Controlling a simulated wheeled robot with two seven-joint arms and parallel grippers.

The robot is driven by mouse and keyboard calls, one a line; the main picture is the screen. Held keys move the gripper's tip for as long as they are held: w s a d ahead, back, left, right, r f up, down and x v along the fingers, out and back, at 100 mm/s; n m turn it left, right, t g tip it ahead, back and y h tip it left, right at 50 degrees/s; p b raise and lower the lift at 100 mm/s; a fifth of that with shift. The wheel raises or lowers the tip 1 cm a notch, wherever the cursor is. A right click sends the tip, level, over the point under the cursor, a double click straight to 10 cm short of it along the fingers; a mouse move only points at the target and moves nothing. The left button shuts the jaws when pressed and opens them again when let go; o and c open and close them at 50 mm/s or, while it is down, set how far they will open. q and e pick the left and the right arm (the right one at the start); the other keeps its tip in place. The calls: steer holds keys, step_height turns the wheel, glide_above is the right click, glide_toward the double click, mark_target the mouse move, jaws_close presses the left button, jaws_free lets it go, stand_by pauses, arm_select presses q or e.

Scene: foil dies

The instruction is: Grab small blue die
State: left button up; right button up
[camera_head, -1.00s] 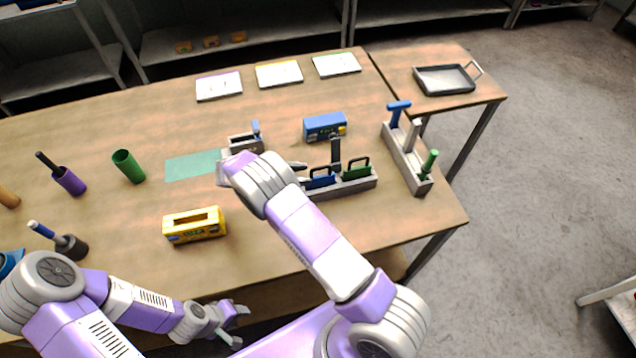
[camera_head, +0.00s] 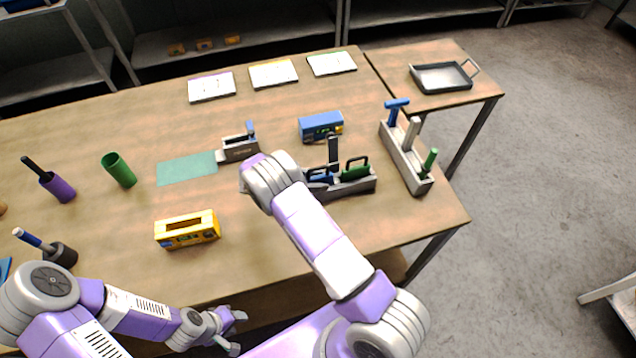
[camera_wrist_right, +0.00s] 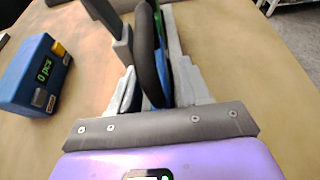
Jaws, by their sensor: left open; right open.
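The small blue die (camera_head: 322,179) with a black loop handle sits in a grey rack (camera_head: 362,189), beside a green die (camera_head: 356,172) with a similar handle. My right gripper (camera_head: 308,172) is at the rack's left end, partly hidden by my forearm in the head view. In the right wrist view, my open right gripper (camera_wrist_right: 160,88) has its fingers on either side of the black handle and blue die (camera_wrist_right: 158,92); whether they touch is unclear. My left gripper (camera_head: 234,330) is open and empty near the table's front edge.
A dark upright post (camera_head: 333,150) stands by the rack. A blue counter box (camera_head: 321,126) is behind it; it also shows in the right wrist view (camera_wrist_right: 38,75). A rack of tools (camera_head: 404,160) stands right, a yellow box (camera_head: 187,230) left. The front table middle is clear.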

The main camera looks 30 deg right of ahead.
steer(key=shift+d+f, duration=0.1)
steer(key=shift+d, duration=0.1)
jaws_close()
stand_by(0.4)
